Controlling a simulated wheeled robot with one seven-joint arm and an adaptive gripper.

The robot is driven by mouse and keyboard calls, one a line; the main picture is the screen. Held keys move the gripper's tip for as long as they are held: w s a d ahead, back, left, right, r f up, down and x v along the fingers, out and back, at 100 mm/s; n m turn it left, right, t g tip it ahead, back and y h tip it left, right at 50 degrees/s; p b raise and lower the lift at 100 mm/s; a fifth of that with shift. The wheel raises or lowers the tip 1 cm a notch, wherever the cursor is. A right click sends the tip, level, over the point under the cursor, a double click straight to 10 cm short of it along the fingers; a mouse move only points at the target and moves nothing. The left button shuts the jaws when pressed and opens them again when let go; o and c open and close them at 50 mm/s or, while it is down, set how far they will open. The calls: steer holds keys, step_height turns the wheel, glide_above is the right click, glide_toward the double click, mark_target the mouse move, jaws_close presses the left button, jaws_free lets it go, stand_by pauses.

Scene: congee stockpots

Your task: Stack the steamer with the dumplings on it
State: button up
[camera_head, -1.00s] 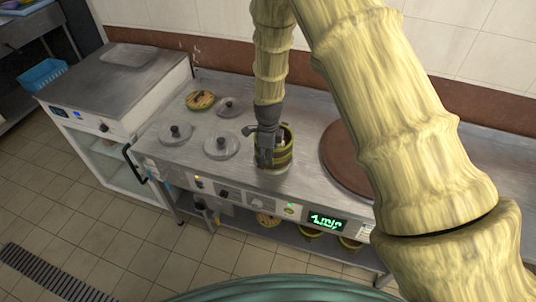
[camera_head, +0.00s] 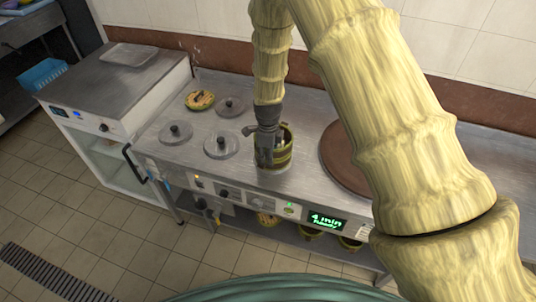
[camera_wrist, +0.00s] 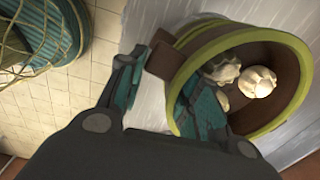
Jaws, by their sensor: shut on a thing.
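A round green-and-brown steamer (camera_head: 286,156) is at the front middle of the steel counter, right of the grey lids. In the wrist view the steamer (camera_wrist: 296,112) has a green rim, a brown block on its side, and pale dumplings (camera_wrist: 257,82) inside. My gripper (camera_head: 264,150) is at the steamer's left side. In the wrist view my gripper (camera_wrist: 162,72) has one finger outside the steamer and the other inside, shut on its side wall. Whether the steamer's base touches the counter cannot be told.
Three grey lids (camera_head: 221,145) sit left of the steamer, with a round yellowish woven piece (camera_head: 200,99) behind them. A large brown disc (camera_head: 338,160) lies to the right, partly behind my arm. More steamers (camera_head: 308,232) stand on the shelf below. A display (camera_head: 327,220) is on the counter front.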

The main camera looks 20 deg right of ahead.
steer(key=shift+f, duration=0.4)
steer(key=o, duration=0.8)
step_height(320, 180, up, 11)
steer(key=p, duration=0.6)
steer(key=shift+s+p, duration=0.1)
steer(key=shift+p, duration=0.25)
stand_by(0.4)
steer(key=shift+f, duration=0.1)
